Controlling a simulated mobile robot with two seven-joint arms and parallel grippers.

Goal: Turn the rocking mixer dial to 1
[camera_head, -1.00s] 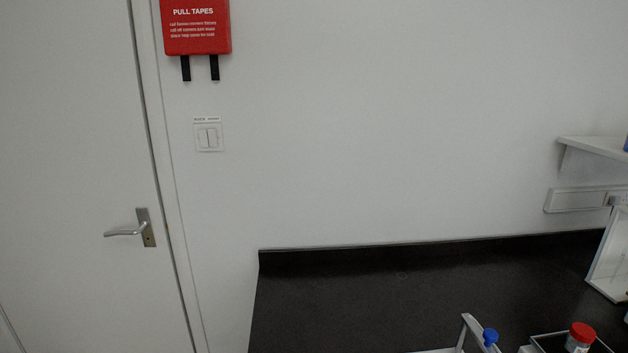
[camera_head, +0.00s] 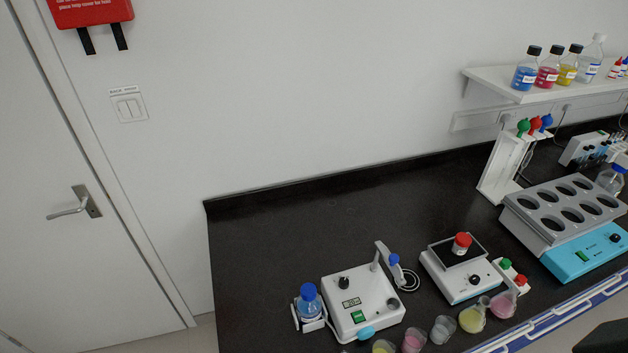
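A small white device with a black top plate (camera_head: 440,253), which looks like the rocking mixer, stands on the black bench right of centre. A red-capped jar (camera_head: 461,244) stands on its plate. A black dial (camera_head: 474,279) is on its front face; its marks are too small to read, so its setting cannot be told. Neither of my grippers can be made out.
Left of it stands a white device (camera_head: 375,297) with a black knob and a blue-capped bottle (camera_head: 309,302). A blue heating block (camera_head: 584,254) stands right. Several flasks and beakers (camera_head: 442,329) line the front. The back-left bench (camera_head: 290,222) is clear.

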